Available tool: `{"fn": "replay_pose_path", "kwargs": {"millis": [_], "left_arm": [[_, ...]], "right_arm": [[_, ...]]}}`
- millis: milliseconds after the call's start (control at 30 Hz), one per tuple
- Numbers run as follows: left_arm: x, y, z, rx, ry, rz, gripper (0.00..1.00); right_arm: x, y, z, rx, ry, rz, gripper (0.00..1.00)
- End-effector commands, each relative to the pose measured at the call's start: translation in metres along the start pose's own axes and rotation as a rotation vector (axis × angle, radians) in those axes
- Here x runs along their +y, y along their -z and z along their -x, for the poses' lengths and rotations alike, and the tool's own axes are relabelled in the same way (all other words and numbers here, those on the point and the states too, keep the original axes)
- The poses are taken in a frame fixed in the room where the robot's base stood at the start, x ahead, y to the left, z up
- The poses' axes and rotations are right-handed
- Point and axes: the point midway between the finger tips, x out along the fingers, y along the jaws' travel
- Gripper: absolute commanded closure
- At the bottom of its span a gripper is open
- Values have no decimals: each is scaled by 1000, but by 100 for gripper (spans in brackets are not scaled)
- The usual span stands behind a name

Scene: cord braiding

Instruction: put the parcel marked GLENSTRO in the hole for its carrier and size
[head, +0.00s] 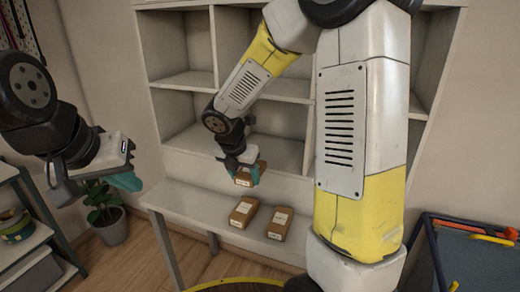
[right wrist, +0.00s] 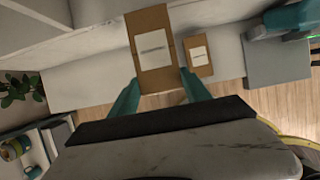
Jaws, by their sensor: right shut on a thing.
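A brown parcel with a white label (right wrist: 153,50) is held between the two teal fingers of my right gripper (right wrist: 158,92). In the head view the held parcel (head: 243,180) is above the back part of the bench, in front of the shelf unit. Two more brown parcels with white labels lie on the bench, one left (head: 244,213) and one right (head: 279,223). The label writing is too small to read, so I cannot tell which is GLENSTRO. My left gripper (head: 125,181) is off to the left, away from the parcels; its finger gap is unclear.
A white shelf unit (head: 213,50) with several open compartments stands behind the narrow white bench (head: 180,199). My right arm hides part of it. A potted plant (head: 105,205) and a grey rack (head: 32,240) stand left. A blue-topped cart (head: 470,255) stands right.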

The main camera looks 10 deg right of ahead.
Motion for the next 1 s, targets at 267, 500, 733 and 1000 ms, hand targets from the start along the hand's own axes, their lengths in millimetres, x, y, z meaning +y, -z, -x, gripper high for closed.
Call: {"fn": "replay_pose_path", "kwargs": {"millis": [267, 500, 733, 1000], "left_arm": [[0, 0, 0, 0, 0, 0, 100], [0, 0, 0, 0, 0, 0, 100], [0, 0, 0, 0, 0, 0, 100], [0, 0, 0, 0, 0, 0, 100]], "right_arm": [[-2, -67, -29, 1, 3, -9, 84], [-2, -115, -49, 1, 3, -8, 84], [-1, -130, -55, 1, 3, -5, 84], [-1, -152, -76, 4, 5, -2, 84]]}}
